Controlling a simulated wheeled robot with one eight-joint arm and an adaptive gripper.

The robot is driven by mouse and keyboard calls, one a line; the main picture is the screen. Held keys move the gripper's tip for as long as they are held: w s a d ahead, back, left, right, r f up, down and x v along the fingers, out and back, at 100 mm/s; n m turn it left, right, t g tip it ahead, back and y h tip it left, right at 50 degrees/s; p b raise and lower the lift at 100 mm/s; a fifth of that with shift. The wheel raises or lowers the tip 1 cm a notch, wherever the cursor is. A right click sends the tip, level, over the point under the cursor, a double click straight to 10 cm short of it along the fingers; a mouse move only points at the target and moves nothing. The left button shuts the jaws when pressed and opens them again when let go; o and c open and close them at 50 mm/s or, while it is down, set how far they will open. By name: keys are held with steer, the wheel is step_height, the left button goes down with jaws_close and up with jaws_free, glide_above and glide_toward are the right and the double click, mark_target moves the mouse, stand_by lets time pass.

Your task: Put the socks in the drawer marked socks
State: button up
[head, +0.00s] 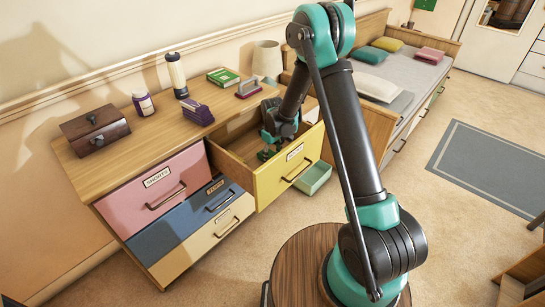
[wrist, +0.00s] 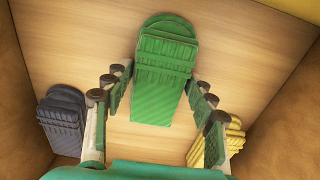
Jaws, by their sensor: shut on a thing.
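A dresser (head: 130,190) stands against the wall, and its yellow-fronted drawer (head: 275,182) is pulled open. The label on that front is too small to read surely. My gripper (head: 268,150) is down inside this drawer. In the wrist view, my gripper (wrist: 158,88) has its fingers on both sides of a ribbed green folded pair of socks (wrist: 160,80) and is shut on it. A dark grey folded pair (wrist: 62,118) lies at the left on the drawer's wooden floor. A yellow folded pair (wrist: 222,140) lies at the right.
Pink (head: 155,187), blue and cream drawers are shut.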

steer(key=shift+f, duration=0.1)
steer(key=o, duration=1.1)
steer(key=shift+o, duration=0.2)
step_height(320, 180, up, 12)
steer(key=s+d+r+m+t, duration=0.1)
steer(key=s+d+r, duration=0.1)
steer(key=d+r, duration=0.15)
steer(key=s+d+r+m, duration=0.1)
steer(key=s+d+r, duration=0.15)
steer(key=d, duration=0.25)
steer(key=s+d+m+t, duration=0.1)
steer(key=s+d+m, duration=0.3)
steer(key=s+d, duration=0.4)
steer(key=s+d+m+t, duration=0.2)
steer(key=s+d+m, duration=0.2)
steer(key=s+d, duration=0.5)
steer(key=s, duration=0.5)
steer(key=shift+s+d, duration=0.15)
steer(key=shift+s, duration=0.25)
steer(key=shift+f, duration=0.1)
